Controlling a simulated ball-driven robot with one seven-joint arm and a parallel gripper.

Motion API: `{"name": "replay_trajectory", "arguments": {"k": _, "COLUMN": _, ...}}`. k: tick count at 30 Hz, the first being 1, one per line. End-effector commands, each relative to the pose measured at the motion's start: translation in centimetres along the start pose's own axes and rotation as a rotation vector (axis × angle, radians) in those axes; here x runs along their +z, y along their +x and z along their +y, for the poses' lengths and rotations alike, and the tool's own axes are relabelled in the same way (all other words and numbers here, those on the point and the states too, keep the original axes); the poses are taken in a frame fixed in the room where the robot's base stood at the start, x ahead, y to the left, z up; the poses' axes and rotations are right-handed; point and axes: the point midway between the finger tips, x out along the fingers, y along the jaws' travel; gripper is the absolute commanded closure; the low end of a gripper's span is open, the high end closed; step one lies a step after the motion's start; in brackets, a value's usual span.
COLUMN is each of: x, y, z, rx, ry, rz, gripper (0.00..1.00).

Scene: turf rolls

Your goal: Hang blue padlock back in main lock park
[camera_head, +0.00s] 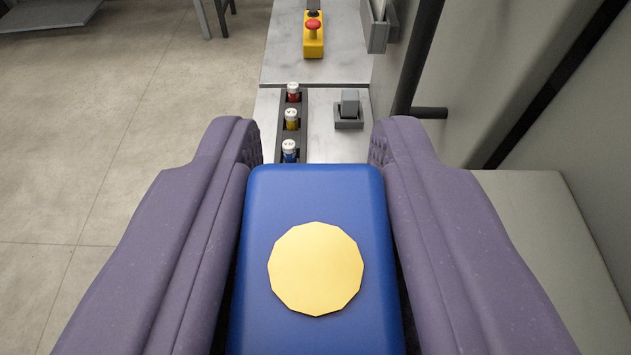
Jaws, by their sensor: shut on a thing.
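The blue padlock (314,190) fills the lower middle of the head camera view, its blue body large and close with a pale yellow round disc (316,268) on the face toward me. My gripper (316,148) is shut on it, with one purple finger along its left side and one along its right. The padlock's shackle is not visible. I cannot make out which thing here is the main lock park.
Beyond the padlock, a pale marbled surface (325,125) carries a dark rack with red (293,92), yellow (291,119) and blue (289,150) white-topped pieces. A grey block (349,112) and a yellow box with red button (313,38) stand there. Walls rise right; open floor lies left.

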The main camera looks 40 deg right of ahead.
Motion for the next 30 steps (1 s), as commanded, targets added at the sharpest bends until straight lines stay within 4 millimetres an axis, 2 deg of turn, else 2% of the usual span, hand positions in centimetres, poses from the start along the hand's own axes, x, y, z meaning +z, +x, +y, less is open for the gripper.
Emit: {"name": "replay_trajectory", "arguments": {"k": 30, "x": 2.3, "y": 0.7, "z": 0.0, "rx": 0.0, "ry": 0.0, "rz": 0.0, "gripper": 1.0}}
